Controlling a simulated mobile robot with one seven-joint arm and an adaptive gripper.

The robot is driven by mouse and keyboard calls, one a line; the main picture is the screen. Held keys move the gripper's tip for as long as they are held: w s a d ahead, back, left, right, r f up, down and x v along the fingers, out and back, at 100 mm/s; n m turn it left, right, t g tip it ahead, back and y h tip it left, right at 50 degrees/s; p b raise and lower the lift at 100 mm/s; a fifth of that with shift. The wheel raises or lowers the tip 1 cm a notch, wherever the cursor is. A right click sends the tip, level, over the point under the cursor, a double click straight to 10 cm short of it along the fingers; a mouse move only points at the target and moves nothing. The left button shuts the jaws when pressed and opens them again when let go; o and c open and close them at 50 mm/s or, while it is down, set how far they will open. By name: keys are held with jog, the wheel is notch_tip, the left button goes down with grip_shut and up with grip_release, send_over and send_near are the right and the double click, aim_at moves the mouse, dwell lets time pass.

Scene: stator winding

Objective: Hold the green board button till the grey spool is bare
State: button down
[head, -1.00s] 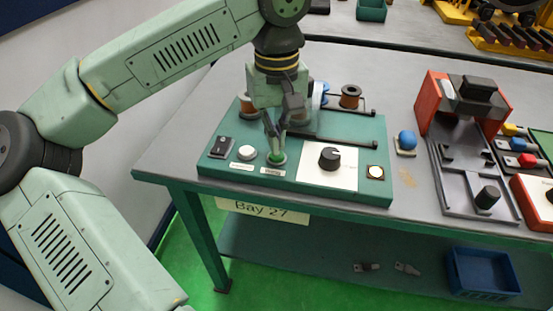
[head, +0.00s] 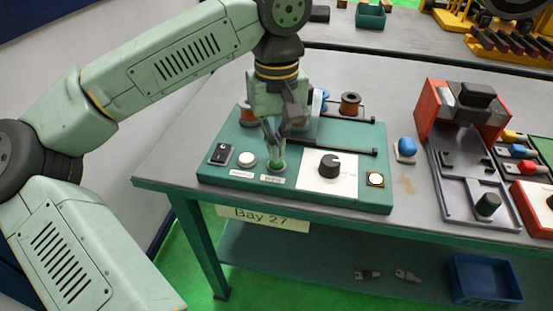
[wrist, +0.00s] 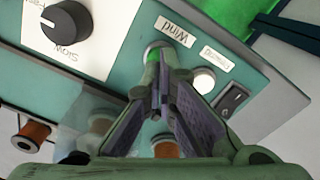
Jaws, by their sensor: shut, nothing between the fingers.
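The green button (wrist: 160,47), beside the "Wind" label, is on the front of the green board (head: 230,185). My gripper (head: 277,160) is shut and empty, with its fingertips down at the button. In the wrist view the fingertips (wrist: 158,62) cover part of the button; I cannot tell how far it is pressed. A copper-wound spool (head: 350,102) stands at the board's back right, and another copper winding (head: 246,114) is at the back left. A copper winding (wrist: 166,147) shows partly behind my fingers. I cannot make out which spool is the grey one.
On the board are a white button (head: 246,159), a black rocker switch (head: 221,153), a black dial (head: 329,166) and a lit square lamp (head: 375,180). A clear cover (wrist: 95,112) stands behind the fingers. A blue knob (head: 406,147) is to the right.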

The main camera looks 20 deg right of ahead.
jog(key=shift+f, duration=0.1)
dwell(0.3)
jog(key=shift+f+b, duration=0.85)
jog(key=shift+f, duration=0.25)
dwell(0.4)
dwell(4.1)
jog(key=shift+r+p, duration=2.4)
jog(key=shift+r, duration=1.15)
